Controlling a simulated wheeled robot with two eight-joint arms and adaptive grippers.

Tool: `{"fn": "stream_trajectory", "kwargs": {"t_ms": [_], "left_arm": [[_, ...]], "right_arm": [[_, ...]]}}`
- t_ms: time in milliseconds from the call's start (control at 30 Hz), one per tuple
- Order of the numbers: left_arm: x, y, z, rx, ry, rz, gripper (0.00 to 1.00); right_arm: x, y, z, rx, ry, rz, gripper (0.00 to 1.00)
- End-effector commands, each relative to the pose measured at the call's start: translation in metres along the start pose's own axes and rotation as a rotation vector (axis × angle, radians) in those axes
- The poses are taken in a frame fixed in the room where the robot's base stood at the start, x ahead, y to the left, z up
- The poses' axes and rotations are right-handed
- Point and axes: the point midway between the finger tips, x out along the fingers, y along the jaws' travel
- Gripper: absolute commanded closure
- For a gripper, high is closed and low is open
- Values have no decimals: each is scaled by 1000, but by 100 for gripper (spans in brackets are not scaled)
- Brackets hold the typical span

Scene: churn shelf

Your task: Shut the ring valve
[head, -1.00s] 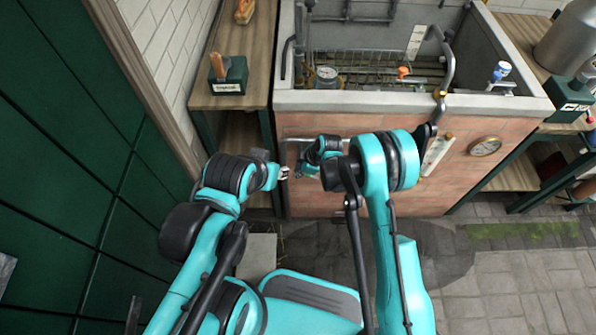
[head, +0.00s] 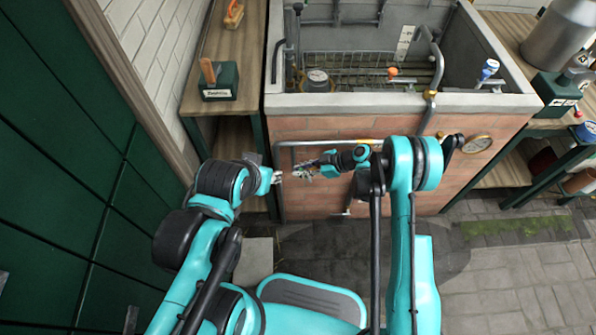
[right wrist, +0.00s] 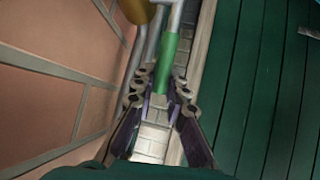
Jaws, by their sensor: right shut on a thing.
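In the right wrist view a green-sleeved handle (right wrist: 168,62) on a grey metal rod runs down between my fingers. My right gripper (right wrist: 160,105) is shut on this green handle. In the head view my right gripper (head: 303,173) is in front of the trough's brick face, beside the grey pipe, and points left. The ring valve's ring cannot be made out clearly; the gripper and its small size hide the detail. My left gripper (head: 278,177) is just left of the right one, small and partly hidden by its own wrist, so its jaws cannot be read.
A grey pipe (head: 312,143) runs along the brick trough (head: 300,125). A dial gauge (head: 480,144) is on the brick at right. A wooden shelf (head: 222,108) with a green block (head: 220,82) stands at left, near a green panelled wall (head: 60,180).

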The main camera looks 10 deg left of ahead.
Motion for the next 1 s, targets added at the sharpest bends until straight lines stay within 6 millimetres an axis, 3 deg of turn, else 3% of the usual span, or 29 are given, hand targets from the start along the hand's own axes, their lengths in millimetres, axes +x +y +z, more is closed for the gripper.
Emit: {"fn": "stream_trajectory", "kwargs": {"t_ms": [667,700,767,1000], "left_arm": [[0,0,0,0,0,0,65],[0,0,0,0,0,0,65],[0,0,0,0,0,0,65],[0,0,0,0,0,0,65]], "right_arm": [[-5,1,2,14,67,-3,100],[-5,1,2,14,66,-3,77],[-5,1,2,14,66,-3,65],[-5,1,2,14,66,-3,65]]}}
